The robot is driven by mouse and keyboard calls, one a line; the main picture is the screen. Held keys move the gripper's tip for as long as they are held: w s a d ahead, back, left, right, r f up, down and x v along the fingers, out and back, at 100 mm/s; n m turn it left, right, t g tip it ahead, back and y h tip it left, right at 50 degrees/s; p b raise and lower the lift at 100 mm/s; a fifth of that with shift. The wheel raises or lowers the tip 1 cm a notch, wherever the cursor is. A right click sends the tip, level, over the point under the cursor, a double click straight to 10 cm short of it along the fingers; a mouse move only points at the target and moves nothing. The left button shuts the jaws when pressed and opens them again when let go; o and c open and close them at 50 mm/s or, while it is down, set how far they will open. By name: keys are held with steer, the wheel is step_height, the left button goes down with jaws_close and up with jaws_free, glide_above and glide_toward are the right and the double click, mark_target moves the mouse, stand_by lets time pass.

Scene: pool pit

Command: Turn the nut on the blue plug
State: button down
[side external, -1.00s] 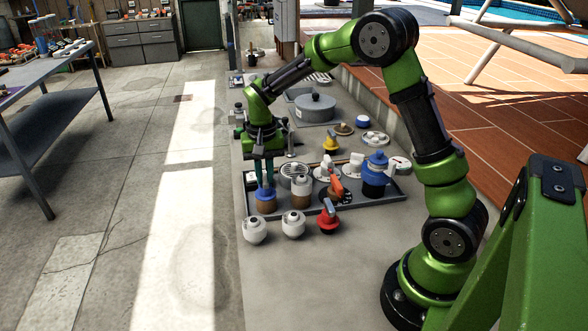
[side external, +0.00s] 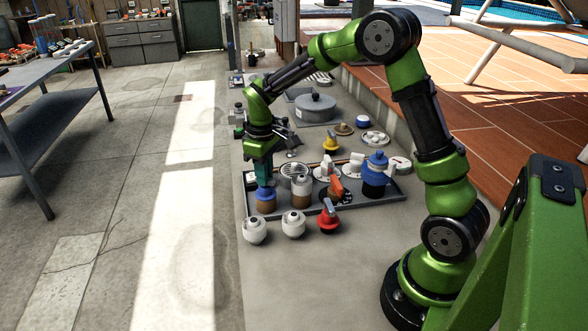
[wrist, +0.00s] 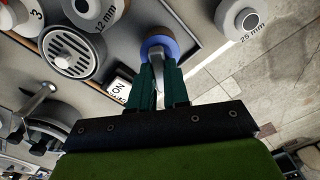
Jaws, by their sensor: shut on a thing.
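The blue plug (side external: 265,204), with a blue top on a brown base, stands upright at the left end of the grey tray (side external: 350,203). Its blue rim also shows in the wrist view (wrist: 173,45). My gripper (side external: 265,182) points straight down over it. In the wrist view my gripper's teal fingers (wrist: 157,72) are shut on the grey metal nut (wrist: 157,53) at the middle of the plug. The fingers hide part of the nut.
A white and brown plug (side external: 301,190) and a round grey drain grate (side external: 293,172) stand close to the right. Two white plugs (side external: 293,224) and a red valve (side external: 328,219) stand in front of the tray. A blue-topped jar (side external: 375,178) is further right. The front slab is clear.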

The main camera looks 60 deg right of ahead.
steer(key=n, duration=1.3)
steer(key=shift+n, duration=0.4)
steer(key=n, duration=1)
steer(key=shift+n, duration=0.3)
steer(key=c, duration=1.1)
jaws_free()
step_height(320, 180, up, 17)
steer(key=shift+f, duration=0.1)
